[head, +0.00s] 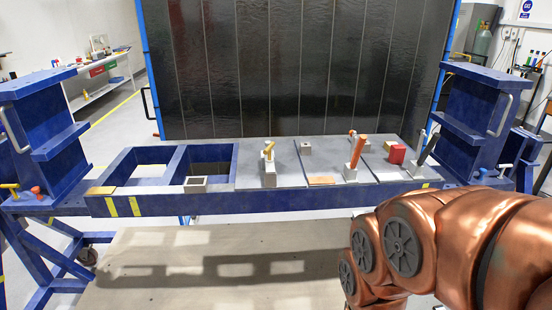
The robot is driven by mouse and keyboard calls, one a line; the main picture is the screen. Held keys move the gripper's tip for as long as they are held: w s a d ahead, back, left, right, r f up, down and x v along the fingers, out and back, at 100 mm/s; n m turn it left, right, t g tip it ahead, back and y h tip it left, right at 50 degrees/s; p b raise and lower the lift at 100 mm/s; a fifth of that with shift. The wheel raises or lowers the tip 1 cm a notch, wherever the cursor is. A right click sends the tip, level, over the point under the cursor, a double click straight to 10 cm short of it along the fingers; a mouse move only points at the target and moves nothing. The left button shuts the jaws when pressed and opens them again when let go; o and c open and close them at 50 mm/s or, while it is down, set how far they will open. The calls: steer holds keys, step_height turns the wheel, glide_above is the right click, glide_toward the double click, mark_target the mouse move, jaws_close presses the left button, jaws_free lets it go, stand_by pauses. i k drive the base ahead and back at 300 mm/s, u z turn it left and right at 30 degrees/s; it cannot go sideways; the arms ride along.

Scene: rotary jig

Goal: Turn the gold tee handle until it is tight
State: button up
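A gold-yellow handle (269,148) stands on a small grey block (270,176) near the middle of the jig's top plate. Another yellow tee-shaped handle (10,187) sits at the far left end of the blue frame, beside a red-orange knob (36,191). My gripper is not in view; only copper-coloured links of my arm show at the lower right, in front of the jig.
The blue jig frame (150,203) spans the view, with upright blue end blocks (40,110). An orange handle (357,152), a red block (396,153) and a black lever (428,149) stand right of the middle. A dark panel (290,70) rises behind. Floor in front is clear.

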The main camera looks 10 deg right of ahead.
mark_target(268, 151)
steer(key=u, duration=0.65)
steer(key=i, duration=0.95)
steer(key=z, duration=0.5)
